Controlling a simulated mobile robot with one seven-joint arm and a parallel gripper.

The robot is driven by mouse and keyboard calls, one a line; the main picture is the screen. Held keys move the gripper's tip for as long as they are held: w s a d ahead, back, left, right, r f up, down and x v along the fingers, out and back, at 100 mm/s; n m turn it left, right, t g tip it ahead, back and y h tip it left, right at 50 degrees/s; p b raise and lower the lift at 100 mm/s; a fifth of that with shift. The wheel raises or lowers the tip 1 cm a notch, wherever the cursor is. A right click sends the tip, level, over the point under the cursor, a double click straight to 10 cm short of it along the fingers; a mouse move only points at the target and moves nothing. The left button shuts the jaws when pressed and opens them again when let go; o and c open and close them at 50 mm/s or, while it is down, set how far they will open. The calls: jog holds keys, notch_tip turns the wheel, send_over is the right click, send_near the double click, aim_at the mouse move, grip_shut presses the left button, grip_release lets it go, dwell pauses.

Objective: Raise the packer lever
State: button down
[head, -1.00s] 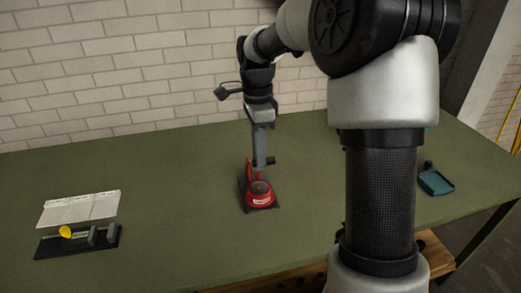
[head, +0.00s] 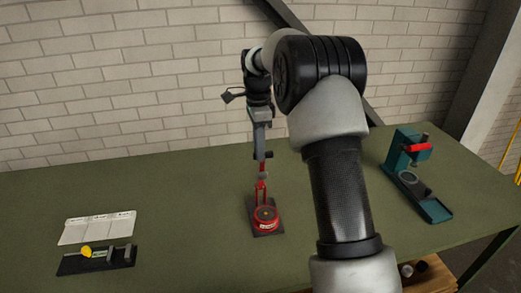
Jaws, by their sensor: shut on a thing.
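A round red packer (head: 266,219) with a dark ring on top sits on a dark base plate on the green table, in the middle of the head view. Its red packer lever (head: 261,190) stands up behind the round part, close to upright. My gripper (head: 262,174) points down from above and is shut on the lever's upper end. The fingertips are small here, and the exact grip is hard to make out.
A teal press (head: 407,165) with a red handle stands at the right. A black rack (head: 97,260) with a yellow piece and white cards (head: 97,228) lie at the left. My own arm covers part of the table right of the packer.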

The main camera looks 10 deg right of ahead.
jog(key=shift+w+f, duration=0.25)
jog(key=shift+w, duration=0.15)
jog(key=c, duration=1.9)
grip_release()
jog(key=shift+o, duration=1.3)
jog(key=shift+w+f, duration=0.2)
jog(key=shift+w, duration=0.25)
jog(key=shift+s+r, duration=0.1)
jog(key=shift+r, duration=0.05)
jog(key=shift+r, duration=0.1)
notch_tip(320, 180, up, 17)
jog(key=w, duration=0.1)
jog(key=shift+r, duration=0.1)
